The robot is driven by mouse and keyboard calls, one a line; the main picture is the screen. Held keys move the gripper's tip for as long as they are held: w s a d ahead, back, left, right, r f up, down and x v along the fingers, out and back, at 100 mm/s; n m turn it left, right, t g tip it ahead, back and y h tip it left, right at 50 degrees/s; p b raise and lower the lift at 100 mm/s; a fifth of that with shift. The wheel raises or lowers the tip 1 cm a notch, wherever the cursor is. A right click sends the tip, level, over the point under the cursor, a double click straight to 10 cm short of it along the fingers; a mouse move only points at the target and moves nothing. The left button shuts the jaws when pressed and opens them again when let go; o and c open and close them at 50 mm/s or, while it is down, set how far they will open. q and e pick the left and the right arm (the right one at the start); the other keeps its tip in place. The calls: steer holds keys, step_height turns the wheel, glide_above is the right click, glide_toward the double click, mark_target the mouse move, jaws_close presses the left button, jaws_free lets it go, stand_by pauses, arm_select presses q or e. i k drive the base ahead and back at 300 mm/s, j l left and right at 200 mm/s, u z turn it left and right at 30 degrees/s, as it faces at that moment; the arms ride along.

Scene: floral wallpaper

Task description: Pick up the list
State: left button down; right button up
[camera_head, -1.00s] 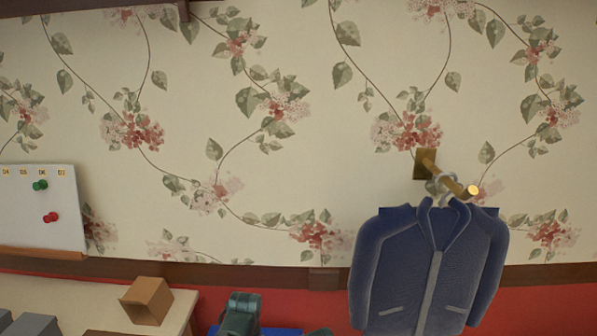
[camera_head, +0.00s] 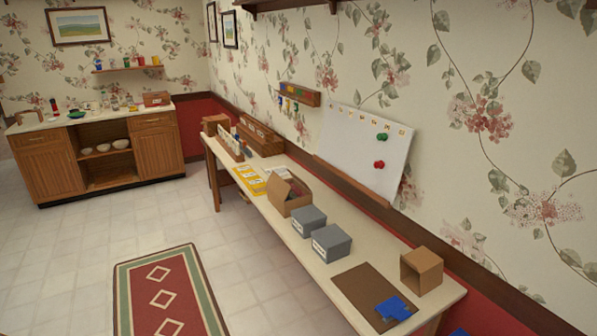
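I cannot tell for certain which thing is the list. Yellow sheets (camera_head: 250,180) with printed marks too small to read lie flat on the long table (camera_head: 345,255), left of an open cardboard box (camera_head: 289,195). A white board (camera_head: 362,150) leans on the wall above the table. It has a row of small labels along its top and a green pin (camera_head: 382,137) and a red pin (camera_head: 379,164) on it. Neither of my grippers is in view.
Two grey boxes (camera_head: 331,243), a brown mat (camera_head: 362,290) with a blue item (camera_head: 396,308) and an open cardboard cube (camera_head: 421,270) stand on the table. A wooden cabinet (camera_head: 50,165) is at the far left. The floor has a rug (camera_head: 168,295); tiles around it are clear.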

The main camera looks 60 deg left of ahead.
mark_target(281, 170)
steer(key=u, duration=2.1)
